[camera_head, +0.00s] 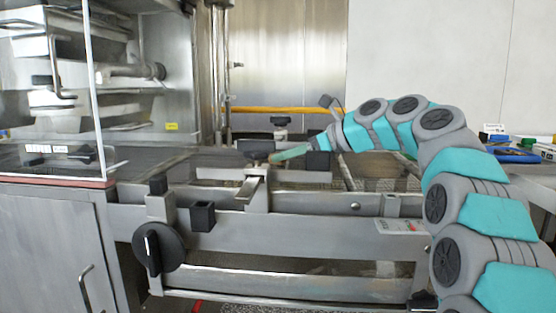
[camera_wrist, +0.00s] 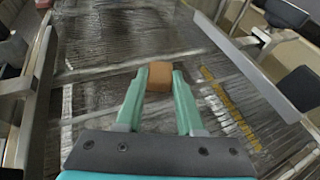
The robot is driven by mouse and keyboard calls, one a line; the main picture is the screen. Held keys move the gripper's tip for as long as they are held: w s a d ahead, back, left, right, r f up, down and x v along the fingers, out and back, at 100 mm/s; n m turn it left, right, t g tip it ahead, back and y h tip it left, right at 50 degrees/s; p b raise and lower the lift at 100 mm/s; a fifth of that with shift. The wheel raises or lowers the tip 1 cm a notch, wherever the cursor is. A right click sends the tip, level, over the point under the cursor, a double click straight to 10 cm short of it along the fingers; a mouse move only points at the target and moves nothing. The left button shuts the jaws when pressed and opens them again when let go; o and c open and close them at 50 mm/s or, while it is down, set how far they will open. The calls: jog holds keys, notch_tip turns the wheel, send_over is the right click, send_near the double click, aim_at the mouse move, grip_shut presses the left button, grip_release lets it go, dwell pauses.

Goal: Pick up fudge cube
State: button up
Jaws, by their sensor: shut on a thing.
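The fudge cube (camera_wrist: 160,75) is a small brown block in the wrist view. It sits between the tips of the two teal fingers of my gripper (camera_wrist: 159,88), which are shut on it. Part of the mesh belt shows beneath it, and I cannot tell whether the cube touches the belt. In the head view my gripper (camera_head: 272,157) reaches left over the machine's belt frame. The cube is hard to make out there.
The mesh belt (camera_wrist: 110,50) lies under my gripper, with a metal guide rail (camera_wrist: 245,65) to the right. A black knob (camera_head: 158,248) sticks out at the front of the machine. A clear panel (camera_head: 97,90) stands at left. Tools (camera_head: 516,155) lie on a right-hand table.

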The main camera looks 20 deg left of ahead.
jog(key=shift+c, duration=0.8)
jog(key=shift+r, duration=0.1)
